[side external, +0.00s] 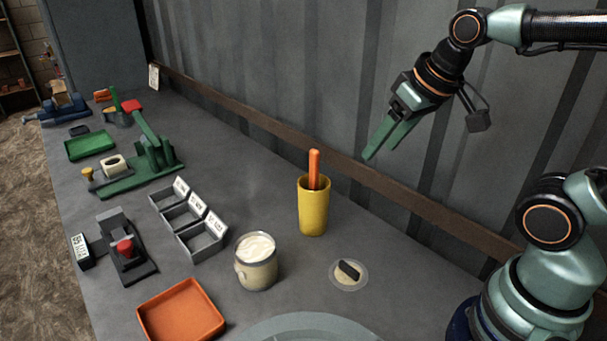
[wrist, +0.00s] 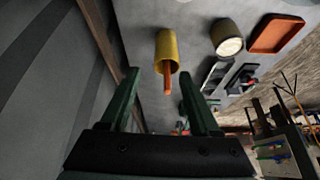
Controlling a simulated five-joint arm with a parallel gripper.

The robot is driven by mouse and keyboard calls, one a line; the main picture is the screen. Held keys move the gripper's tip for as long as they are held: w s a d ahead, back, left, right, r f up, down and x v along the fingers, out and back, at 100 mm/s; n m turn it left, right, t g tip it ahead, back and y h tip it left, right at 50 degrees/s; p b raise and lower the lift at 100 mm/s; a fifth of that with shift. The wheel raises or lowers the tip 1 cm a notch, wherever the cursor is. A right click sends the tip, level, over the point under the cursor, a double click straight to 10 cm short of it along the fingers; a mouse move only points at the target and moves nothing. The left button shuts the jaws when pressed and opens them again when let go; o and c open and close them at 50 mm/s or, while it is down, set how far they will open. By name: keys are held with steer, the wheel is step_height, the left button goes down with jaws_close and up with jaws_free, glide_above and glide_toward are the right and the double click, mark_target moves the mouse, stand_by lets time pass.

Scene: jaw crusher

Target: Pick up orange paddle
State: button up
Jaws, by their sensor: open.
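The orange paddle (side external: 314,168) stands upright in a tall yellow cup (side external: 313,212), with its upper part sticking out above the rim and its lower part hidden inside. In the wrist view the orange paddle (wrist: 168,80) points out of the yellow cup (wrist: 167,45), beyond and between my fingertips. My gripper (side external: 378,148) is open and empty, above and to the right of the cup in the side view, apart from the paddle. In the wrist view my gripper (wrist: 159,85) shows its two green fingers spread apart.
A cream-filled jar (side external: 256,262), an orange tray (side external: 181,311), grey bins (side external: 203,236) and a small round dish (side external: 348,274) stand around the cup. A green press (side external: 150,160) is farther back. A corrugated wall (side external: 300,80) with a brown rail runs behind the bench.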

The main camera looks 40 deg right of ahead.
steer(key=w+r+m+g, duration=0.2)
steer(key=w+r+m, duration=0.1)
steer(key=w+m, duration=0.35)
steer(key=m+g, duration=0.3)
steer(key=m, duration=0.6)
glide_above(314, 149)
steer(key=s, duration=0.1)
steer(key=shift+s+d+f, duration=0.1)
steer(key=shift+f, duration=0.8)
steer(key=shift+w+f+m, duration=0.3)
steer(key=shift+w+m, duration=0.25)
steer(key=shift+m, duration=0.2)
steer(key=shift+f, duration=0.3)
step_height(314, 149, down, 6)
steer(key=shift+f, duration=0.15)
steer(key=shift+s+a+f, duration=0.1)
steer(key=shift+f, duration=1.25)
steer(key=shift+s+a+f, duration=0.1)
steer(key=shift+f, duration=1.2)
jaws_close()
